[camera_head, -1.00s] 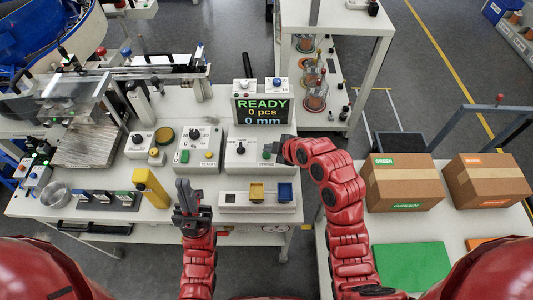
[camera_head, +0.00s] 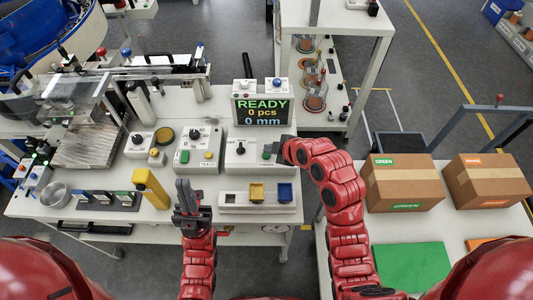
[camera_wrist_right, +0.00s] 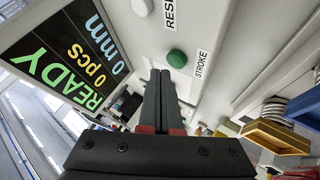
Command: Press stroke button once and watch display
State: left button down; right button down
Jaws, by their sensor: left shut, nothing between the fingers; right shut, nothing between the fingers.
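The green stroke button (camera_wrist_right: 177,58), labelled STROKE, shows in the right wrist view just beyond my right fingertips. In the head view it is a small green spot (camera_head: 267,154) on the control panel (camera_head: 241,163). My right gripper (camera_head: 276,150) is shut and empty; its fingertips (camera_wrist_right: 160,73) are close to the button, and a small gap seems to show. The display (camera_head: 262,111) reads READY, 0 pcs, 0 mm. It also shows tilted in the right wrist view (camera_wrist_right: 72,62). My left gripper (camera_head: 183,187) is shut and empty over the table's front edge.
A white button (camera_wrist_right: 142,7) marked RESE... sits beside the stroke button. A yellow block (camera_head: 150,187) stands left of my left gripper. Two cardboard boxes (camera_head: 402,183) are at the right.

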aim_at(270, 157)
jog(key=shift+f, duration=0.1)
dwell(0.5)
jog(key=shift+f+b, duration=0.35)
jog(key=shift+b, duration=0.35)
jog(key=shift+f+b, duration=0.5)
jog(key=shift+b, duration=0.15)
dwell(0.4)
dwell(0.3)
jog(key=shift+r, duration=1)
jog(key=shift+r+p, duration=0.5)
jog(key=shift+r, duration=1.95)
